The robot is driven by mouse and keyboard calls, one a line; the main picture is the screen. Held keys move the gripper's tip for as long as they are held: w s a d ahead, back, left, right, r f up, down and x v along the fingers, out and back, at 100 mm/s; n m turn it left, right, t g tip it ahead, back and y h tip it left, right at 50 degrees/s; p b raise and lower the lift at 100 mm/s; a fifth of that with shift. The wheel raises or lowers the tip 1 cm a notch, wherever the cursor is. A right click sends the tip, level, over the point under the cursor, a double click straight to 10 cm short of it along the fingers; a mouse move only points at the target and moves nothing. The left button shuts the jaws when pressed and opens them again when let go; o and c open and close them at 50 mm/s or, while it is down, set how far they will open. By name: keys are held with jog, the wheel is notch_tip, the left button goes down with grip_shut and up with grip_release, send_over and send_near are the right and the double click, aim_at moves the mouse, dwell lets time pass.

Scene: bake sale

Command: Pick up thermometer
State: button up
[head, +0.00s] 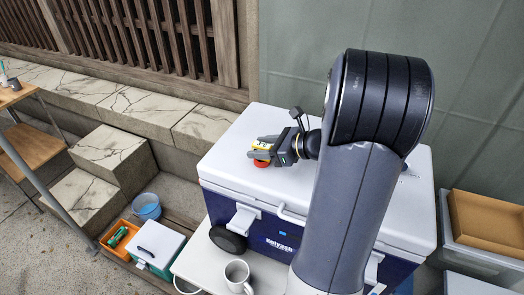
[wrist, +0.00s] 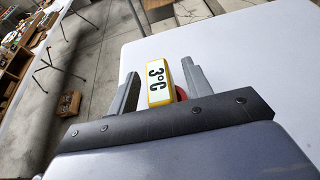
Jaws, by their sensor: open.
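The thermometer is a small yellow block with a white face marked "3°C". In the wrist view the thermometer (wrist: 159,82) stands between the two fingers of my gripper (wrist: 158,85), with a narrow gap at the left finger. In the head view the thermometer (head: 263,146) is on the white lid of the cooler (head: 235,150), partly hidden by my gripper (head: 266,150). My gripper is open around it. A red round part (head: 261,163) shows beside the thermometer, partly hidden.
A white mug (head: 237,275) and a dark round object (head: 228,239) are on a pale surface before the blue cooler. A blue bucket (head: 147,206), an orange crate (head: 120,234) and a small white-lidded box (head: 158,243) stand lower left.

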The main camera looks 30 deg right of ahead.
grip_shut()
dwell(0.4)
